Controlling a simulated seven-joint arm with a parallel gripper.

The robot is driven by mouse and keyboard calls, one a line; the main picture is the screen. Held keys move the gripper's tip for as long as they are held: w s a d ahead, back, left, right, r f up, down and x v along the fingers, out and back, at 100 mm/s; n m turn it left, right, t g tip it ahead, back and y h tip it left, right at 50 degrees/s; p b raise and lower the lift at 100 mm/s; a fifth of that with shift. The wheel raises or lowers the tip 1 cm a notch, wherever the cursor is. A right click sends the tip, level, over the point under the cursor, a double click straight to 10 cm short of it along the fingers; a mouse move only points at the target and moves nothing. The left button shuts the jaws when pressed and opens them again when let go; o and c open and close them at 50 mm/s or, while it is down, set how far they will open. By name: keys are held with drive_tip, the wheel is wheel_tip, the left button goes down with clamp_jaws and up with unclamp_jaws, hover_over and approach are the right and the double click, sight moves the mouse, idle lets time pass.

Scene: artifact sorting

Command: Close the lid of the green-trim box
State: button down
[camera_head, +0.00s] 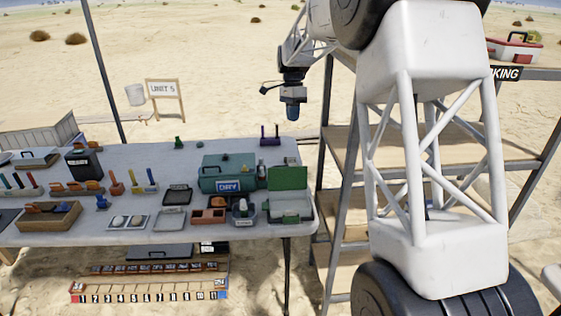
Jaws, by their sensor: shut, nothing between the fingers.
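The green-trim box (291,217) stands at the right end of the long table. It is a pale grey-green box, and its green lid (288,177) is open, standing up at the back. Some small contents show inside it, too small to make out. My gripper (292,114) points down, shut and empty, in the upper middle of the view. It appears well above the box and apart from it.
A teal "DRY" case (222,184) stands just left of the lid. Wooden shelves (345,150) are to the right. Trays and tools crowd the table's left.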

drive_tip(key=w+a+f+m+g, duration=0.1)
drive_tip(key=w+f+m, duration=0.1)
drive_tip(key=w+f, duration=0.5)
drive_tip(key=w+a+f+m+g, duration=0.1)
drive_tip(key=w+a+f+m, duration=0.1)
drive_tip(key=w+f, duration=0.5)
drive_tip(key=shift+w+a+m, duration=0.25)
drive_tip(key=shift+w+m, duration=0.05)
drive_tip(key=shift+w, duration=0.5)
hover_over(287, 176)
drive_tip(key=w+a, duration=0.2)
drive_tip(key=w, duration=0.2)
wheel_tip(287, 176, down, 9)
drive_tip(key=shift+s+r, duration=0.15)
drive_tip(key=shift+s, duration=0.05)
